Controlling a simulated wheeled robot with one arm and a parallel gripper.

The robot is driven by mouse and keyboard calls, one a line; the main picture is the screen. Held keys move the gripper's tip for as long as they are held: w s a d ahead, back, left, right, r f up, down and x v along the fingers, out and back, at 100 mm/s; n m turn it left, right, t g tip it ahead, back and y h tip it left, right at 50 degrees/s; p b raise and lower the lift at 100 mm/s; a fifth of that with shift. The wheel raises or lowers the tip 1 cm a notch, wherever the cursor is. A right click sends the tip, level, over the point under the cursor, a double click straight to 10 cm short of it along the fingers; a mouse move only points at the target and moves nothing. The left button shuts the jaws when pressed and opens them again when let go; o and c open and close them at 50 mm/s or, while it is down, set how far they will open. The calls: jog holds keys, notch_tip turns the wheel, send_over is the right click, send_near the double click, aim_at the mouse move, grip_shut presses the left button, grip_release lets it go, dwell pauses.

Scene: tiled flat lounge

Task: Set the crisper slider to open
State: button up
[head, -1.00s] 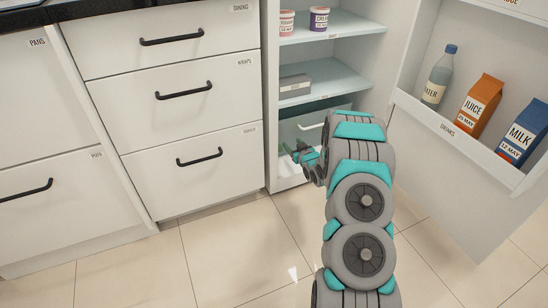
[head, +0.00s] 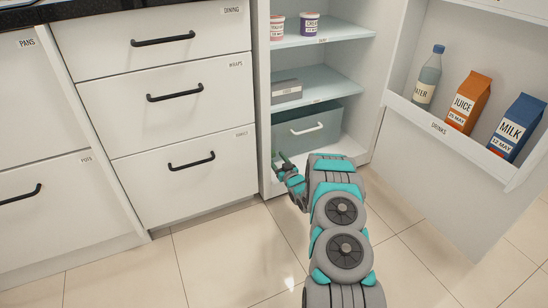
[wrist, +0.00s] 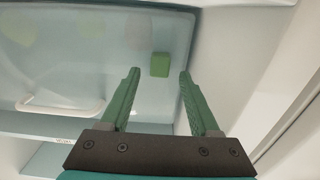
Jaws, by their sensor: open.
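The crisper drawer (head: 335,121) is the blue-grey bin low in the open fridge, with a white handle (head: 306,129). It looks pushed in. In the wrist view its translucent front (wrist: 95,75) fills the left, with the handle (wrist: 62,106) at lower left. A small green block (wrist: 160,65), seemingly the slider, sits on that front near its right side. My gripper (head: 280,160) is at the fridge's lower left, in front of the drawer. In the wrist view my gripper (wrist: 160,75) is open and empty, the block showing between its fingertips. I cannot tell the remaining distance.
The fridge's left wall stands close beside my gripper. The open door on the right carries a water bottle (head: 428,75), a juice carton (head: 468,103) and a milk carton (head: 516,127). A shelf (head: 318,86) is above the drawer. Closed white drawers (head: 165,105) are at left.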

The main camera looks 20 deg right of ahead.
jog(key=shift+w, duration=1.15)
grip_shut()
dwell(0.7)
